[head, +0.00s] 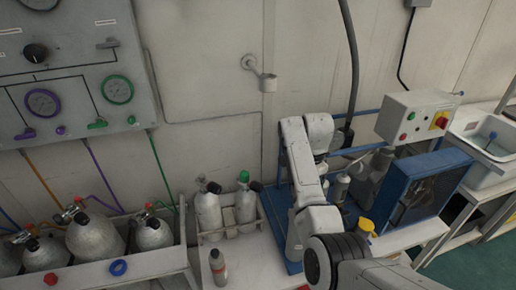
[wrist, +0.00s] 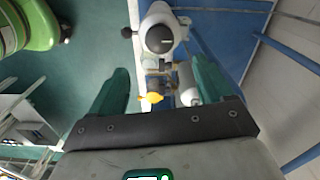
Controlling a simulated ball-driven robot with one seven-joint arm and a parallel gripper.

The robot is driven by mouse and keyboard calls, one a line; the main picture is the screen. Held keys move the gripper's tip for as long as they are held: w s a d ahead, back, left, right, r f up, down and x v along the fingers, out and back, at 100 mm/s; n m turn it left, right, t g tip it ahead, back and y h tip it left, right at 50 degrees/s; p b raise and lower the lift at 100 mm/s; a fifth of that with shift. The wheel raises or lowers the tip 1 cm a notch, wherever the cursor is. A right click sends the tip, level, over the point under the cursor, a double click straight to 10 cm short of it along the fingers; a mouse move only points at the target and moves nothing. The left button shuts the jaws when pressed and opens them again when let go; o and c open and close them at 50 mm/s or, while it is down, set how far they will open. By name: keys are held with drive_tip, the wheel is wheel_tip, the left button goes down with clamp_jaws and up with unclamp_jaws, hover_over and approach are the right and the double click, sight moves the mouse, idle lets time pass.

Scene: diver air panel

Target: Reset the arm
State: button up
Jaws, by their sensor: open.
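My white and grey arm (head: 305,165) rises from the lower middle of the head view, bends at a high elbow and stands in front of the blue frame. My gripper (wrist: 160,78) shows in the wrist view with its two green fingers spread wide apart. It is open, with nothing visibly gripped. Beyond the fingers are a white rounded part with a black knob (wrist: 160,38), a yellow piece (wrist: 152,97) and a pale cylinder (wrist: 188,82). I cannot make out the gripper's fingers in the head view.
A gauge panel (head: 85,85) hangs at the left. Several grey cylinders stand in a trough (head: 150,263) below it. Two small cylinders stand in a rack (head: 265,212) left of my arm. A blue guarded unit (head: 425,185), a control box (head: 412,112) and a sink (head: 480,165) are at the right.

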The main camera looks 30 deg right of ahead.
drive_tip(key=s+a+f+n+h, duration=0.1)
drive_tip(key=s+a+f+n, duration=0.4)
drive_tip(key=s, duration=0.3)
drive_tip(key=s+a+f+n, duration=0.3)
drive_tip(key=s+f+n, duration=0.1)
drive_tip(key=s+f, duration=0.4)
drive_tip(key=s+a+n, duration=0.3)
drive_tip(key=s, duration=0.3)
drive_tip(key=s+a+r+n, duration=0.1)
drive_tip(key=s+a+n, duration=0.2)
drive_tip(key=s, duration=0.3)
drive_tip(key=s+a+r+n+t, duration=0.1)
drive_tip(key=s+a+n, duration=0.2)
drive_tip(key=s, duration=0.3)
drive_tip(key=shift+r+y, duration=0.25)
drive_tip(key=shift+y, duration=0.15)
